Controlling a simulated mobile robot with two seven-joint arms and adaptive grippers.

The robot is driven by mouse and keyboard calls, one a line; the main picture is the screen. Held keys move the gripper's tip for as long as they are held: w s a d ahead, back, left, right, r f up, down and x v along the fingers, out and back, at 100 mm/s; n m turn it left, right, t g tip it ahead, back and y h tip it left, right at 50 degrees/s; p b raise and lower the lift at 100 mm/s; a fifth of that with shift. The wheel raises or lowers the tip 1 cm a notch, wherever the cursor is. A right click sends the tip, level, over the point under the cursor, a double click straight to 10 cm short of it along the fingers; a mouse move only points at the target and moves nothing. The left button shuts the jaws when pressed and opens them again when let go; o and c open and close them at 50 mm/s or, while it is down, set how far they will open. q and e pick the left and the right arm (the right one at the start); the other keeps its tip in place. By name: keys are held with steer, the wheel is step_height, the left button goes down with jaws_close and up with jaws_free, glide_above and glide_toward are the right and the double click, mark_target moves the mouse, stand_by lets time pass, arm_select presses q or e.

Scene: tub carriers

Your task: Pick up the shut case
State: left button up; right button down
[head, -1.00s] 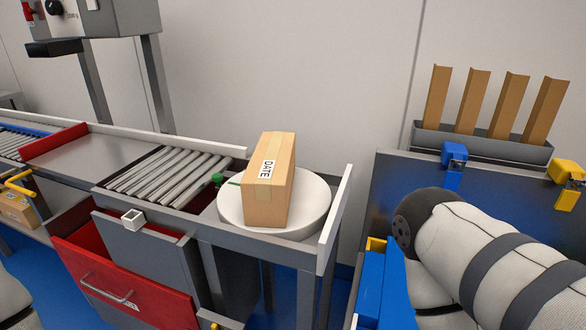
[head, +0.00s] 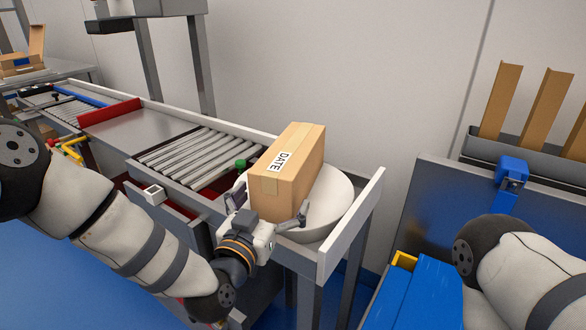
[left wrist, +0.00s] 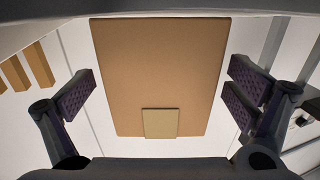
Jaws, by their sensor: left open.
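The shut case is a brown cardboard box (head: 292,170) with a white DATE label and a tape strip. It stands upright on a round white turntable (head: 335,205) at the end of the roller line. My left gripper (head: 268,208) is open at the near side of the case, its fingers spread to either side of the near end. In the left wrist view the case (left wrist: 160,70) fills the middle between the open finger pads (left wrist: 158,98), with a lighter tape patch low on its face. My right gripper is out of view.
A roller conveyor (head: 190,158) runs left from the turntable, with a green knob (head: 240,163) beside it. A raised pale edge plate (head: 352,225) bounds the right side. A blue bin (head: 420,292) and a grey rack of cardboard pieces (head: 480,148) stand to the right.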

arm_select(q)
steer(key=x, duration=0.4)
steer(key=shift+w+d, duration=0.1)
steer(key=shift+w, duration=0.25)
steer(key=c, duration=2)
steer(key=shift+r, duration=0.25)
